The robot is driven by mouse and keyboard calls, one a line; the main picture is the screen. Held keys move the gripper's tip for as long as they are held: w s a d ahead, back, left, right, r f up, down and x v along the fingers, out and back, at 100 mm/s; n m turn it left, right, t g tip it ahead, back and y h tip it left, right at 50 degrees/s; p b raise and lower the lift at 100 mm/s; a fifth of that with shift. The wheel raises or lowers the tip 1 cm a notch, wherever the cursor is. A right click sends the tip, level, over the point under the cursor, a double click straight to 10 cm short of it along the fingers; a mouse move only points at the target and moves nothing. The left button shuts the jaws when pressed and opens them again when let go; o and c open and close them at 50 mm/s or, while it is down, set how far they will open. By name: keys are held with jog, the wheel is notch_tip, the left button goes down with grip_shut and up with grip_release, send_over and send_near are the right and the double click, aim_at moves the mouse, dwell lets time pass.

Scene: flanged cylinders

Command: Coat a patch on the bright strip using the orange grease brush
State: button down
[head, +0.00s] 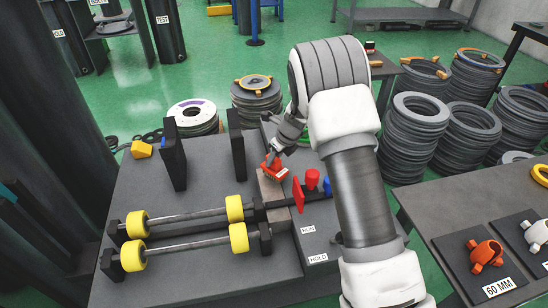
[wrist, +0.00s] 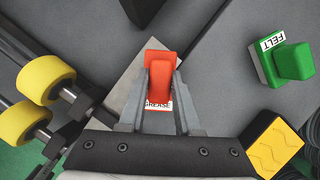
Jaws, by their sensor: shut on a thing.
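My gripper (head: 281,150) is shut on the orange grease brush (head: 272,170). In the wrist view the brush (wrist: 160,62) sits between the two fingers (wrist: 160,105), with its GREASE label partly covered by them. The bright strip (head: 269,190) is a pale, narrow plate at the right end of the rollers, directly below the brush. The strip also shows in the wrist view (wrist: 122,78), left of the brush and running under it. I cannot tell whether the brush touches the strip.
Yellow-ended rollers (head: 190,218) lie left of the strip. A red plate (head: 298,195), red knob (head: 312,177) and blue knob (head: 327,186) stand close on its right. Dark uprights (head: 236,145) rise behind. A green FELT block (wrist: 293,62) and yellow block (wrist: 273,143) sit right in the wrist view.

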jog(key=shift+f, duration=0.6)
